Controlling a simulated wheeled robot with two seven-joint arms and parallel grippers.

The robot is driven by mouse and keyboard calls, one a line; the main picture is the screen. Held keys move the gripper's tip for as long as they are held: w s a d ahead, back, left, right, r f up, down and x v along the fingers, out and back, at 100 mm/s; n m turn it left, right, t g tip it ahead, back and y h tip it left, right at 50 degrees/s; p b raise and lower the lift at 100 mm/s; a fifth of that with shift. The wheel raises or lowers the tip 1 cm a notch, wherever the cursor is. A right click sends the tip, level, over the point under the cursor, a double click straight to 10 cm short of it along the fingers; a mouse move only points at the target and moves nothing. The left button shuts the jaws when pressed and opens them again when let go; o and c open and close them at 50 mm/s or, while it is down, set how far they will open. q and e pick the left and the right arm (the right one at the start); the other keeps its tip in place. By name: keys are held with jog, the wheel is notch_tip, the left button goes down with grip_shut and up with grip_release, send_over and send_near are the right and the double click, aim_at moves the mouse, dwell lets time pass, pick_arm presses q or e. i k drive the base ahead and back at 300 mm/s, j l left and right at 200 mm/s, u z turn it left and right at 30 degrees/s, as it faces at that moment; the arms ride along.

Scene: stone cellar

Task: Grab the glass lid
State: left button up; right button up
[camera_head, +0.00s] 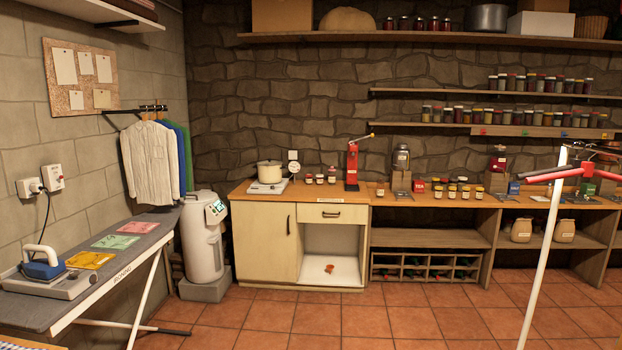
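I cannot make out a separate glass lid. A cream pot (270,171) stands on a small white hotplate (267,187) at the left end of the wooden counter. It is too small to tell whether a glass lid covers it. A large glass jar (401,157) stands on a wooden block further right on the counter. Neither of my grippers is in view.
An ironing board (108,255) with an iron (42,266) is at the left. A white pole with red arms (545,240) stands at the right. Small jars (465,193) and a red press (352,165) stand on the counter (420,200). Tiled floor (400,322) ahead is clear.

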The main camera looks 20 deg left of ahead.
aim_at(270, 162)
jog(key=i+j+u, duration=0.6)
jog(key=i, duration=0.2)
jog(key=i+j+u, duration=0.3)
jog(key=i, duration=0.6)
jog(key=i+l+u, duration=0.1)
jog(key=i+u, duration=0.2)
jog(key=i, duration=2.35)
